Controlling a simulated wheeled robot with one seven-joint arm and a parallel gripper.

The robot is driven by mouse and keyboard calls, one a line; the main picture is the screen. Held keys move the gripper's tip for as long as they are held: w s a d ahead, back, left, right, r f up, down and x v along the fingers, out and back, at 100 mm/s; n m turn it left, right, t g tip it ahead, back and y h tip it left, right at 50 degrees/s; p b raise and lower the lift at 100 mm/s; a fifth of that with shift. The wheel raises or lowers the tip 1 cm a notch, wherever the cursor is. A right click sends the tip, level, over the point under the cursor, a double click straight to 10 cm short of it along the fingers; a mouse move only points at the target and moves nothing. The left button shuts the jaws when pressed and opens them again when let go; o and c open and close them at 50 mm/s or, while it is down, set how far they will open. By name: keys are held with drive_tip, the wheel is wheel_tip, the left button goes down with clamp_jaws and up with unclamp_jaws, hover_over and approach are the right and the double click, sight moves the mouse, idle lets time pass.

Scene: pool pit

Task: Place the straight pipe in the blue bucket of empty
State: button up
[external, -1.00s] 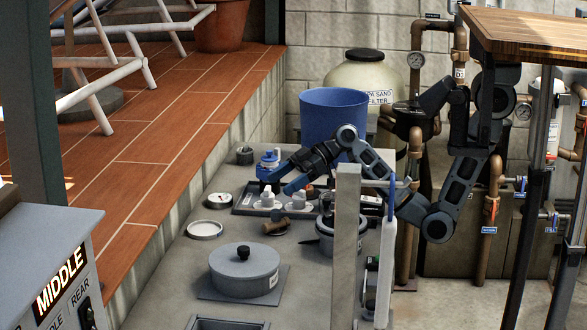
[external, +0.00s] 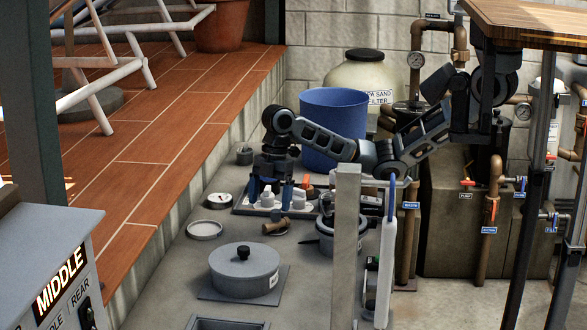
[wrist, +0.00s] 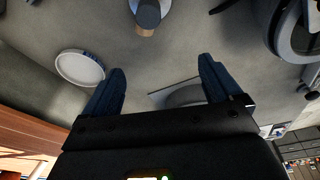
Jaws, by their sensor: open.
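The blue bucket (external: 333,118) stands upright at the back of the counter, behind my arm; its inside is mostly hidden. My gripper (external: 270,194) points down, open, over the grey tray (external: 241,211) of small parts at the counter's middle. White fittings (external: 291,198) show in the tray around its fingers. A short brown pipe piece (external: 275,226) lies on the counter in front of the tray. I cannot tell which piece is the straight pipe.
A white round lid (external: 205,230) and a gauge (external: 219,200) lie left of the tray. A large grey lidded pot (external: 244,270) stands in front, a smaller pot (external: 328,238) at right. A concrete post (external: 345,250) rises on the right. Bare counter lies around the white lid.

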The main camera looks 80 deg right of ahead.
sight(276, 210)
drive_tip(key=d, duration=0.1)
drive_tip(key=d+f+h, duration=0.1)
drive_tip(key=d+g+h, duration=0.1)
drive_tip(key=d, duration=0.1)
drive_tip(key=shift+s+f, duration=0.2)
drive_tip(key=shift+f, duration=0.05)
drive_tip(key=shift+s+d+f+p, duration=0.1)
drive_tip(key=shift+f+p, duration=0.15)
drive_tip(key=shift+f, duration=1.65)
drive_tip(key=shift+s+f+p, duration=0.1)
drive_tip(key=shift+f+p, duration=0.1)
drive_tip(key=shift+f, duration=1.65)
drive_tip(key=c, duration=1.4)
drive_tip(key=shift+r, duration=0.85)
wheel_tip(276, 210, up, 2)
drive_tip(key=shift+r+b, duration=0.25)
drive_tip(key=shift+b, duration=0.15)
drive_tip(key=s+d+r+p, duration=0.2)
drive_tip(key=s+d+r, duration=0.3)
drive_tip(key=d, duration=0.5)
wheel_tip(276, 210, up, 2)
drive_tip(key=shift+s+d, duration=0.15)
drive_tip(key=shift+s, duration=0.1)
